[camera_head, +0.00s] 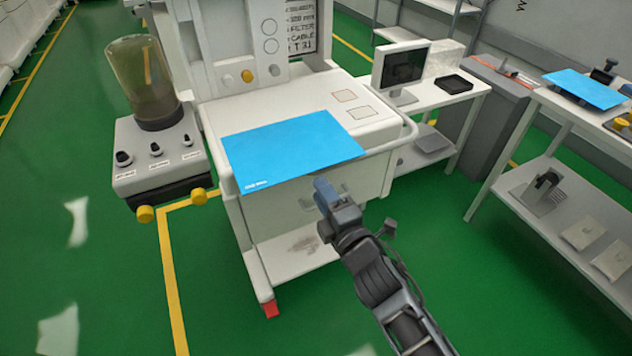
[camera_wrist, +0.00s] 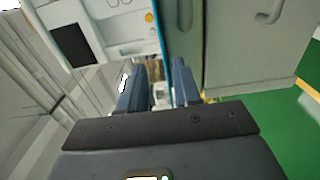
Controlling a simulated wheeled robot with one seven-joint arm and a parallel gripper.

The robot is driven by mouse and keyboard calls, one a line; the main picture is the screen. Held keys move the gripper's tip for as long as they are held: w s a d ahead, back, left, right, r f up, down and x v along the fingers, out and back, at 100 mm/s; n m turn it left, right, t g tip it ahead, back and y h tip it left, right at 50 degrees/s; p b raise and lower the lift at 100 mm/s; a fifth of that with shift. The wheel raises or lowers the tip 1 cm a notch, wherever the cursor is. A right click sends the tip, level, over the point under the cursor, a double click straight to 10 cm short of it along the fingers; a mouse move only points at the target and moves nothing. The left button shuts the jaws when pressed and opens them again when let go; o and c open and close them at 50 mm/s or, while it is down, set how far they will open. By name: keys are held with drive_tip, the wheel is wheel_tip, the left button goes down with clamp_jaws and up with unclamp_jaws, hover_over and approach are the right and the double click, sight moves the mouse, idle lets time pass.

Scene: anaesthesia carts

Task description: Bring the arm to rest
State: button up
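My gripper (camera_head: 325,192) is in front of the white anaesthesia cart (camera_head: 262,219), near the front edge of its top, and appears a little apart from it. In the wrist view my gripper (camera_wrist: 158,82) has its two blue fingers spread apart. No object is held between them; only distant background shows in the gap. My arm reaches up from the bottom right of the head view. A blue mat (camera_head: 290,150) lies bare on the cart top.
A glass canister on a vaporizer unit (camera_head: 150,95) stands left of the cart. A monitor (camera_head: 402,68) and a black tray (camera_head: 453,83) sit on a table behind right. A white shelf table (camera_head: 575,215) with a second blue mat (camera_head: 588,88) stands right. Green floor (camera_head: 470,290) is clear.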

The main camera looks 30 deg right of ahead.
drive_tip(key=shift+s, duration=0.55)
drive_tip(key=s+f+m, duration=0.2)
drive_tip(key=s+m, duration=0.2)
drive_tip(key=s, duration=0.9)
drive_tip(key=s+r+m+g, duration=0.1)
drive_tip(key=s+r+m, duration=0.3)
drive_tip(key=s, duration=0.5)
drive_tip(key=s+r+m+g, duration=0.1)
drive_tip(key=s+r+m, duration=0.2)
drive_tip(key=s, duration=0.6)
drive_tip(key=s+r+m+g, duration=0.1)
drive_tip(key=s+r+m, duration=0.3)
drive_tip(key=s+m, duration=0.3)
drive_tip(key=shift+v, duration=1)
drive_tip(key=shift+r, duration=0.1)
drive_tip(key=shift+c, duration=0.2)
